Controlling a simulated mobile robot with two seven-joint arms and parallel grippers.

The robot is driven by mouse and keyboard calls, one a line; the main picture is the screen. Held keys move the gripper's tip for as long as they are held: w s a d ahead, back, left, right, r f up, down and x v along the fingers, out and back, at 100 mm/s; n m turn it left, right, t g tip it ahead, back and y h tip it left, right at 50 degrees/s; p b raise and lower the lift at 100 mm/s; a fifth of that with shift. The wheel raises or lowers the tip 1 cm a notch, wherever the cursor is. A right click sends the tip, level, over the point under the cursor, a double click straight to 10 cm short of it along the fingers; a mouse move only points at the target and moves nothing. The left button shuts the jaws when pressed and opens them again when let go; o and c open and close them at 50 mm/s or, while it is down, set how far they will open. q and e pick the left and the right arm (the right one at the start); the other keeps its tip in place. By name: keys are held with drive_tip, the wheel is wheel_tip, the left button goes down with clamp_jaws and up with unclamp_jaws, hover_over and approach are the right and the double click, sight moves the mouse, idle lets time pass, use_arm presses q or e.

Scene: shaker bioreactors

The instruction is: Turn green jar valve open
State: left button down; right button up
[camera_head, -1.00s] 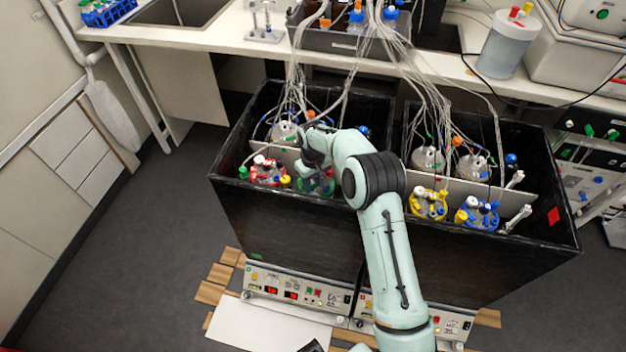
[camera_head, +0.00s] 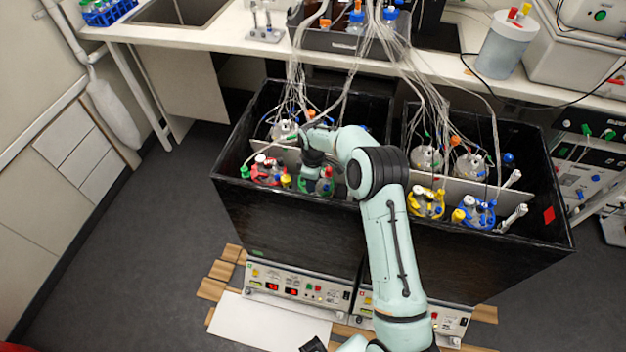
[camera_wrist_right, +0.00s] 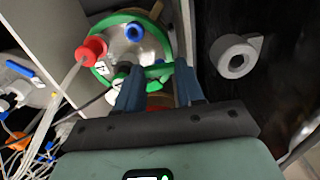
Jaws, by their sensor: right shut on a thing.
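The green jar (camera_head: 318,183) stands in the front row of the left black box, and its top with a green ring (camera_wrist_right: 134,45) fills the upper part of the right wrist view. A red cap (camera_wrist_right: 91,50) and a blue cap (camera_wrist_right: 135,32) sit on its lid. My right gripper (camera_wrist_right: 158,88) is at the near edge of the green ring, its two blue-grey fingers shut on a part of the jar top, seemingly the valve. The gripped part is mostly hidden between the fingers. In the head view my right gripper (camera_head: 312,160) points down over the jar.
The red jar (camera_head: 268,172) stands just left of the green one. The yellow jar (camera_head: 426,203) and blue jar (camera_head: 477,212) are in the right box. Tubes (camera_head: 345,75) hang from the bench above. The box's front wall (camera_head: 290,220) is close by.

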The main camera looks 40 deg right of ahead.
idle(0.3)
drive_tip(key=o, duration=1.1)
drive_tip(key=shift+c, duration=0.2)
